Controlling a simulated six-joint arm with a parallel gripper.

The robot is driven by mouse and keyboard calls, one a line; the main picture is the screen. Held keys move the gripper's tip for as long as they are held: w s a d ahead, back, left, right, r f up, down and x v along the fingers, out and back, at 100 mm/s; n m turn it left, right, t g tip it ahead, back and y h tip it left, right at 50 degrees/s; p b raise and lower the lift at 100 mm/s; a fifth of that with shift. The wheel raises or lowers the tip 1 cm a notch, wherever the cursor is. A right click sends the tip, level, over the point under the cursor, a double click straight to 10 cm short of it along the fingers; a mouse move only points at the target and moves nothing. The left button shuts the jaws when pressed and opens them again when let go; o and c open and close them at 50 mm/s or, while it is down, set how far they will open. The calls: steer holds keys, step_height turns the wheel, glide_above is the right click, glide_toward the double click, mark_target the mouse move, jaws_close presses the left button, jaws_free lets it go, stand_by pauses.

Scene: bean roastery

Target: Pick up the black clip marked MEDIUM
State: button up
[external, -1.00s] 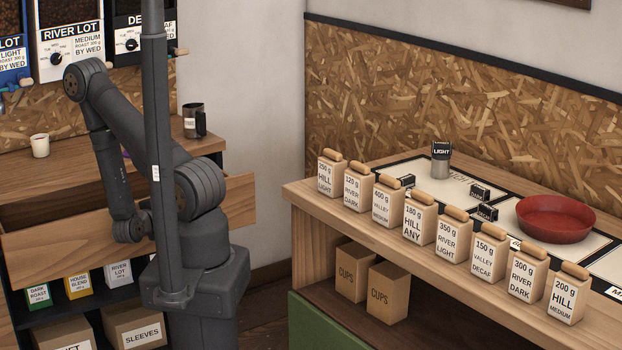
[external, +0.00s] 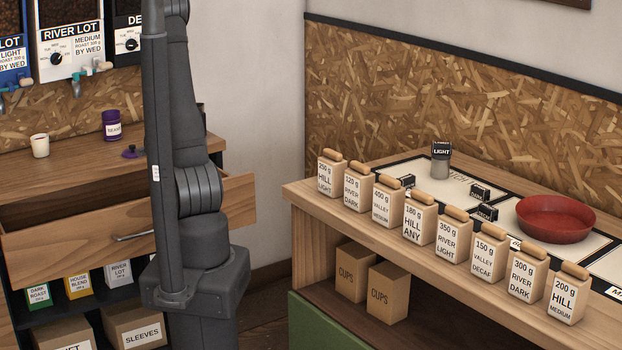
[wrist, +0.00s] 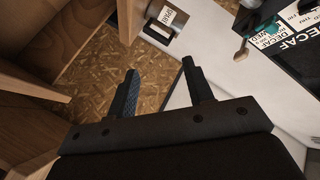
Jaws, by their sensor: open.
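Two small black clips lie on the pale sorting mat (external: 455,186) on the right bench in the external view. One clip (external: 480,192) is farther back and the other clip (external: 486,213) is nearer; I cannot read for sure which is marked MEDIUM. No loose clip shows there. My gripper is out of the external view, where my arm stands upright.
A row of several labelled bags (external: 419,218) lines the bench's front edge. A red bowl (external: 555,218) stands on the mat. At left are an open drawer (external: 90,235), a white cup (external: 40,146), a purple tin (external: 112,125) and bean dispensers (external: 68,45).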

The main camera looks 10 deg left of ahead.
steer(key=w+d+g+h, duration=0.25)
steer(key=w+d, duration=0.75)
steer(key=d, duration=0.5)
steer(key=w+d+r+g+h, duration=0.1)
steer(key=w+d+g, duration=0.15)
steer(key=d, duration=1.35)
steer(key=s+d+r+g, duration=0.2)
steer(key=s+d, duration=0.4)
steer(key=d, duration=0.4)
steer(key=s+d+r+g+h, duration=0.1)
steer(key=s+d+r+g, duration=0.1)
steer(key=s+d, duration=0.65)
steer(key=s+d+r+g, duration=0.15)
steer(key=s+d, duration=0.25)
steer(key=d, duration=0.9)
steer(key=g, duration=0.1)
glide_above(406, 177)
steer(key=s+a, duration=0.2)
steer(key=f, duration=1.1)
steer(key=shift+s+d, duration=0.15)
steer(key=shift+d, duration=0.05)
steer(key=shift+w+x, duration=0.15)
steer(key=shift+x, duration=1.2)
steer(key=shift+w+x, duration=0.1)
steer(key=shift+x, duration=1.2)
steer(key=shift+d+r, duration=0.1)
steer(key=shift+d, duration=0.05)
steer(key=shift+c, duration=0.5)
